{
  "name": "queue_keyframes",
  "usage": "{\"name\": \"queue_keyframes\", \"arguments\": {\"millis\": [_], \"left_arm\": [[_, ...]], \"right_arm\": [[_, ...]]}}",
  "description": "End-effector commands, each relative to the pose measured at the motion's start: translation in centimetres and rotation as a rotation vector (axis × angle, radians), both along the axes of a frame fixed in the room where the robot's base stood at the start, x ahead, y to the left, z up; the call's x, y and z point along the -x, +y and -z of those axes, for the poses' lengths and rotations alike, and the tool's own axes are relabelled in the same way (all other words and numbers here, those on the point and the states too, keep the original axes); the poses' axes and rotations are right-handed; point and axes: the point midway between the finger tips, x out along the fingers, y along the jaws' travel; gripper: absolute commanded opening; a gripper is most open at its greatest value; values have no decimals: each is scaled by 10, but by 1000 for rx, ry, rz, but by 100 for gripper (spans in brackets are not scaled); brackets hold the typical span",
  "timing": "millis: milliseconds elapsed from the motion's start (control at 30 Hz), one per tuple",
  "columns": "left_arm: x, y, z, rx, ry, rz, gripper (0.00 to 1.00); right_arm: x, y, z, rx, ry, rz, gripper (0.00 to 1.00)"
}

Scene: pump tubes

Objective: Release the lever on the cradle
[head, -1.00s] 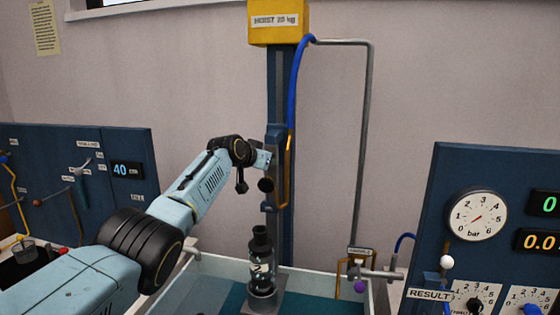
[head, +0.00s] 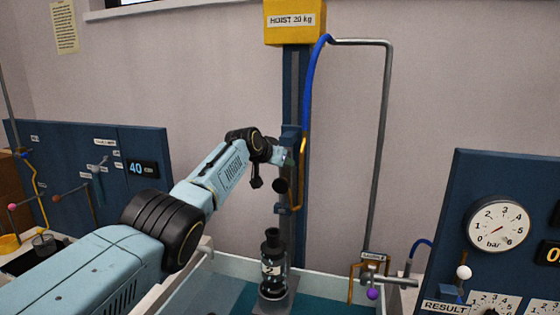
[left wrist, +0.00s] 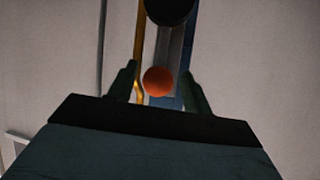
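My left gripper (head: 287,156) is at the blue hoist column (head: 296,90), level with its middle. In the left wrist view its two dark fingers (left wrist: 159,73) stand apart, with an orange-red ball knob (left wrist: 158,81) between them in the picture. Gaps show on both sides of the knob, so the fingers do not look closed on it. The lever's arm behind the knob is mostly hidden. A black round part (left wrist: 169,8) is above the knob; a black round part (head: 280,185) also shows below the gripper in the head view. My right gripper is out of view.
A dark cylindrical pump (head: 272,262) stands upright in the pale-walled tray (head: 185,289) below. A blue hose (head: 310,75) and grey pipe (head: 384,130) run right of the column. A gauge panel (head: 470,210) is at right, another blue panel (head: 60,145) at left.

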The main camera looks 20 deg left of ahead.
Motion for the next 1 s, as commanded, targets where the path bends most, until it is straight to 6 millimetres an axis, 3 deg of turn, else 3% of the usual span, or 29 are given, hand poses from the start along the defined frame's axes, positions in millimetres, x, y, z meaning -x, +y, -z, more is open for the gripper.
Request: {"name": "queue_keyframes", "arguments": {"millis": [467, 1000], "left_arm": [[6, 2, -2, 1, -1, 2, 50], [46, 7, -23, -2, -1, 1, 50]], "right_arm": [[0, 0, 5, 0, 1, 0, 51], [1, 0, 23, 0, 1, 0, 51]]}}
